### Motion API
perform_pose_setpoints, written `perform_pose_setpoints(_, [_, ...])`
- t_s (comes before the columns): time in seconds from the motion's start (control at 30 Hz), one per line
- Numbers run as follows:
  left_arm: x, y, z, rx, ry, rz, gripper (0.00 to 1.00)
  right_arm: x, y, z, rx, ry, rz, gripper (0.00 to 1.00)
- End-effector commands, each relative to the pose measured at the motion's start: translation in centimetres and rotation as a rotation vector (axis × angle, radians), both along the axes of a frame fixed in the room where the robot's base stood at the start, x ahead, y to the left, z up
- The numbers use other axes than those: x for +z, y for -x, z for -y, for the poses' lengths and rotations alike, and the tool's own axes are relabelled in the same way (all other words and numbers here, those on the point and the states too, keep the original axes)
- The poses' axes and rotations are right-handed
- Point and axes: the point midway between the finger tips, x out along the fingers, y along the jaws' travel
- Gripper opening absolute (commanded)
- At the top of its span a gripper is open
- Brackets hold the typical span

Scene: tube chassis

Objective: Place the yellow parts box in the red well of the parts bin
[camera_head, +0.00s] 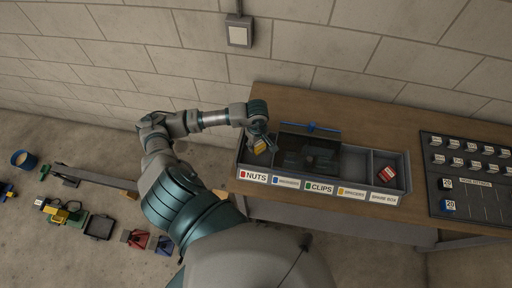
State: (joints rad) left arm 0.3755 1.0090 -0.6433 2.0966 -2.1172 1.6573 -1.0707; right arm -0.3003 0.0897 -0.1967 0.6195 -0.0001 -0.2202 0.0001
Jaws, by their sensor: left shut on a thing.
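The parts bin (406,183) is a grey tray on the table, with a row of wells and labels along its front. Its leftmost well, the red well, has a red mark on the NUTS label (254,177). The yellow parts box (260,147) is at the far part of this well. My left gripper (262,144) is shut on the box, reaching in from the left over the well. Whether the box touches the well floor is too small to tell. My right gripper is not in view.
A red box (386,174) lies in the rightmost well. A dark object with a blue bar (312,127) covers the middle wells. A dark board (473,205) with small labelled items stands on the right of the wooden table (390,109). Several parts lie on the floor at left.

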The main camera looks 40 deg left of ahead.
Motion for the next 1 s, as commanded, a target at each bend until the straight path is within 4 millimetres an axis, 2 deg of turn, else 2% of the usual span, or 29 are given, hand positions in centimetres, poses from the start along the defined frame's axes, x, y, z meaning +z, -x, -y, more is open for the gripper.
perform_pose_setpoints(0.3, [-3.7, 0.0, 0.3, 0.000, -0.002, -0.002, 0.09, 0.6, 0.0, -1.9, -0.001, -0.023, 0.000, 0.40])
perform_pose_setpoints(0.67, [-4.3, 0.0, 0.1, -0.001, -0.001, 0.000, 0.09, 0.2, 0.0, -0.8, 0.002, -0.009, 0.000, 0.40])
perform_pose_setpoints(0.7, [-4.2, 0.0, 0.0, -0.001, -0.001, 0.000, 0.55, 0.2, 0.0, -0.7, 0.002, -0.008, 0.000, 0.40])
perform_pose_setpoints(0.77, [-4.2, 0.0, 0.0, -0.001, -0.001, 0.000, 0.70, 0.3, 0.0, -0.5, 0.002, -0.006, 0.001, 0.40])
perform_pose_setpoints(0.8, [-4.2, 0.0, 0.0, -0.001, -0.001, 0.000, 0.72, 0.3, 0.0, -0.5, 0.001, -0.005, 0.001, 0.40])
perform_pose_setpoints(1.0, [-4.2, 0.0, 0.0, -0.001, -0.001, 0.000, 0.72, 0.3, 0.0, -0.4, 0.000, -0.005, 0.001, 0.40])
